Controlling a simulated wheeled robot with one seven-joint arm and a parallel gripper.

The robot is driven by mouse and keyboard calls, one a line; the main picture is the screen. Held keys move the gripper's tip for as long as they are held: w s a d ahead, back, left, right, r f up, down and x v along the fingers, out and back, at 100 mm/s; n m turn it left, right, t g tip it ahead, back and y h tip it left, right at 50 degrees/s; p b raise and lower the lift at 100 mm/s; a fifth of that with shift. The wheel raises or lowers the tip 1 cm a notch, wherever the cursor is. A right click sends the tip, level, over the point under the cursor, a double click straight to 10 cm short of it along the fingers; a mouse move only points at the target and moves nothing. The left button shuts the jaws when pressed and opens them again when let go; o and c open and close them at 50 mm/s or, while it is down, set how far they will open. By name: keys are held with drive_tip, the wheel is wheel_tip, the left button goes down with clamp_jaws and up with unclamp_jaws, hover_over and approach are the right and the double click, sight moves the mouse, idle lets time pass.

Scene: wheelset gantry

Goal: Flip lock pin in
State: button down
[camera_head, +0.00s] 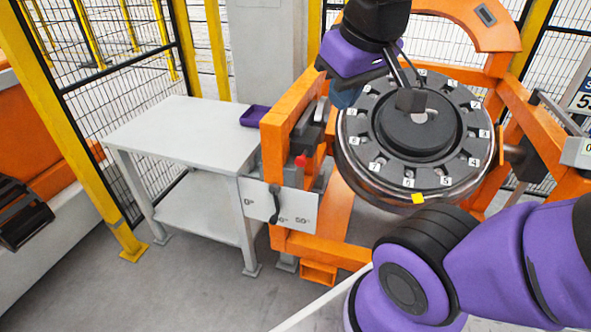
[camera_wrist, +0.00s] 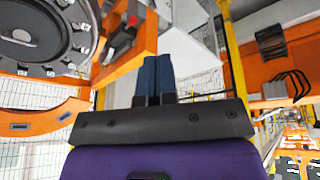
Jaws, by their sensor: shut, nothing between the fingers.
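The lock pin cannot be singled out for certain. A small red knob (camera_head: 300,160) sits on the orange frame left of the wheel, by a dark grey mechanism (camera_head: 312,128). Below it, a black lever (camera_head: 274,203) hangs down over a white angle plate (camera_head: 258,205) marked 0° and 50°. My gripper (camera_head: 343,97) has blue fingers, partly hidden below the purple wrist, above the wheel's upper left edge. In the wrist view, my gripper (camera_wrist: 154,62) is shut and empty; the red knob (camera_wrist: 133,20) shows beyond, left of the fingertips. No contact shows.
A large wheel (camera_head: 355,175) with numbered slots is tilted in the orange gantry (camera_head: 335,215). A grey table (camera_head: 165,125) with a purple tray (camera_head: 254,116) stands left. Yellow-post mesh fencing (camera_head: 125,75) encloses the back and left. My arm covers the lower right.

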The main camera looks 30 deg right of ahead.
sight(299, 164)
drive_tip(key=w+d+f+n+g+h, duration=0.45)
drive_tip(key=w+f+h, duration=0.25)
drive_tip(key=w+f, duration=0.2)
drive_tip(key=w+d+f+n+g+h, duration=0.35)
drive_tip(key=w+f+n+h, duration=0.2)
drive_tip(key=w+f, duration=0.35)
drive_tip(key=w+a+f+n+t, duration=0.1)
drive_tip(key=w+f+n+t, duration=0.1)
drive_tip(key=f+n+t, duration=0.3)
drive_tip(key=w+a+f+n+t+h, duration=0.1)
drive_tip(key=w+a+f+n+t, duration=0.1)
drive_tip(key=f, duration=1)
drive_tip(key=w+a+f+n+t+h, duration=0.1)
drive_tip(key=w+f+n+t, duration=0.2)
drive_tip(key=f+n+t, duration=0.4)
drive_tip(key=shift+w+a+f+n+t, duration=0.15)
drive_tip(key=shift+a+f+n+t, duration=0.2)
drive_tip(key=shift+f, duration=0.6)
drive_tip(key=shift+d, duration=0.1)
drive_tip(key=x, duration=1.4)
